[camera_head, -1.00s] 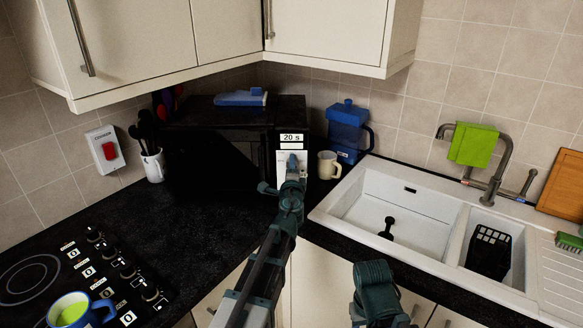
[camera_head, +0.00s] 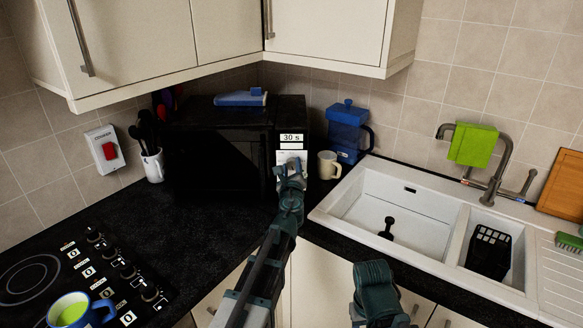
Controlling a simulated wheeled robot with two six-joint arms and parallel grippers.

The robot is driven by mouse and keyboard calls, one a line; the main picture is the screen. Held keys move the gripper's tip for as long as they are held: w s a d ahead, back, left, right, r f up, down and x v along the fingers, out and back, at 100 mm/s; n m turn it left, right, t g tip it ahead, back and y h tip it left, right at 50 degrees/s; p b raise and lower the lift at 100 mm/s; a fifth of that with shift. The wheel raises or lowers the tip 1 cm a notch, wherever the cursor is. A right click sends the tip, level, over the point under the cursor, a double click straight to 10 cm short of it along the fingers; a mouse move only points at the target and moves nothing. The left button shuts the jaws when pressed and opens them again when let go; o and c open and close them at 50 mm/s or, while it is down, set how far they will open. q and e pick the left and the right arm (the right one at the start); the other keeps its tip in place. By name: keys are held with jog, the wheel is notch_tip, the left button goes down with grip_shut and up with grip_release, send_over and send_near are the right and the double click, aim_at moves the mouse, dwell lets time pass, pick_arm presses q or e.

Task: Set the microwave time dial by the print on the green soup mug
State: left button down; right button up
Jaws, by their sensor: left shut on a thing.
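The black microwave (camera_head: 215,165) stands in the corner of the worktop. Its display (camera_head: 291,138) reads "30 s". My left gripper (camera_head: 291,168) is at the pale control panel (camera_head: 284,157) below the display, shut on the time dial, which it mostly hides. The green soup mug (camera_head: 75,311), blue outside with green inside, stands by the hob at the lower left; I cannot read any print on it from here. My right arm shows at the lower middle, but its gripper fingers cannot be made out.
A cream mug (camera_head: 329,166) and a blue jug (camera_head: 348,130) stand right of the microwave. The white sink (camera_head: 350,207) is at the right, the hob (camera_head: 75,270) at the left. The worktop before the microwave is clear.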

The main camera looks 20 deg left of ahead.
pick_arm(q)
jog(key=shift+m, duration=1.6)
jog(key=shift+c, duration=1.9)
grip_release()
